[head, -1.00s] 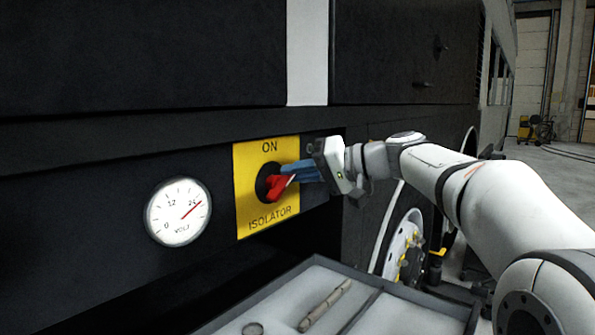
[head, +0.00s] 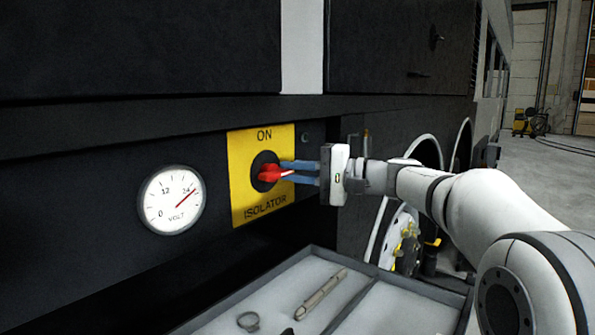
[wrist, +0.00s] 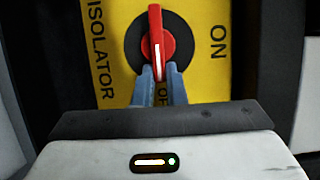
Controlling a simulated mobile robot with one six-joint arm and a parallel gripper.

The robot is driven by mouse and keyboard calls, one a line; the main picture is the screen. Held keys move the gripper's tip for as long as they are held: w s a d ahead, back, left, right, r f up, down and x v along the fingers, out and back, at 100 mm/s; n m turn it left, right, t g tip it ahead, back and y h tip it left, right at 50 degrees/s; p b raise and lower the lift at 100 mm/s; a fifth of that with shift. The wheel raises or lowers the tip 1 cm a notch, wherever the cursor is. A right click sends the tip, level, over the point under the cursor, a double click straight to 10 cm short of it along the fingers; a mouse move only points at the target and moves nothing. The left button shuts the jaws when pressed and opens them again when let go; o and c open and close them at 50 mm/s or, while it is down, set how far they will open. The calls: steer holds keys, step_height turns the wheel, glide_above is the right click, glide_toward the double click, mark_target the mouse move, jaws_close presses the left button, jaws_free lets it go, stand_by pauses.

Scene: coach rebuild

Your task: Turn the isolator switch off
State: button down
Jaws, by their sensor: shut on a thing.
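The isolator switch has a red handle (head: 269,173) on a round black base, mounted on a yellow plate (head: 245,193) marked ON at the top and ISOLATOR at the bottom. The handle lies about level, its white stripe pointing right. The wrist view shows the handle (wrist: 155,32) upright in the picture, its striped end over lettering partly hidden by my fingers, seemingly "OF". My gripper (head: 288,172) comes from the right, its blue fingers one above and one below the striped end. In the wrist view, my gripper (wrist: 160,74) is shut on that end.
A round volt gauge (head: 172,200) is left of the plate, its needle near 24. Below, an open grey tray (head: 372,308) holds a rod-like tool (head: 321,294) and a ring (head: 248,320). A wheel (head: 402,243) is at the lower right.

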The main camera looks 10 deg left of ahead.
steer(key=shift+s+a+f, duration=0.1)
steer(key=shift+a+f, duration=0.05)
steer(key=shift+f, duration=0.1)
steer(key=c, duration=1.6)
jaws_free()
steer(key=shift+o, duration=0.7)
steer(key=shift+s+a+r, duration=0.1)
steer(key=shift+a+r, duration=0.05)
steer(key=shift+d, duration=0.35)
steer(key=d, duration=0.7)
steer(key=shift+s, duration=0.45)
steer(key=shift+d, duration=0.1)
